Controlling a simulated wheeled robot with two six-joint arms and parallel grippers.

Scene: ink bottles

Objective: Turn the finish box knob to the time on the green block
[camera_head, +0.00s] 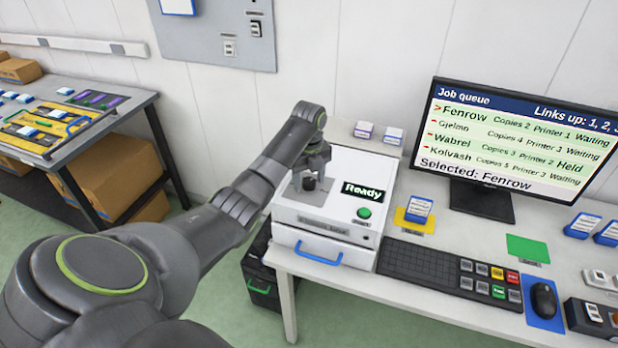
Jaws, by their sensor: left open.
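The white finish box (320,213) stands at the left end of the desk, with a black display reading "Ready" (362,191) and a round green button (364,213). A small dark knob (309,184) is on its top. My left gripper (310,180) points down over the knob, its fingers open to either side of it; I cannot tell if they touch it. The knob's marks are hidden or too small to read. My right gripper is not in view.
A monitor (515,140) showing a job queue stands behind the keyboard (445,272). A blue-and-white block (419,208) is on a yellow mat. A mouse (543,298) and more small blocks (582,225) are at the right. A side table (80,160) is at the left.

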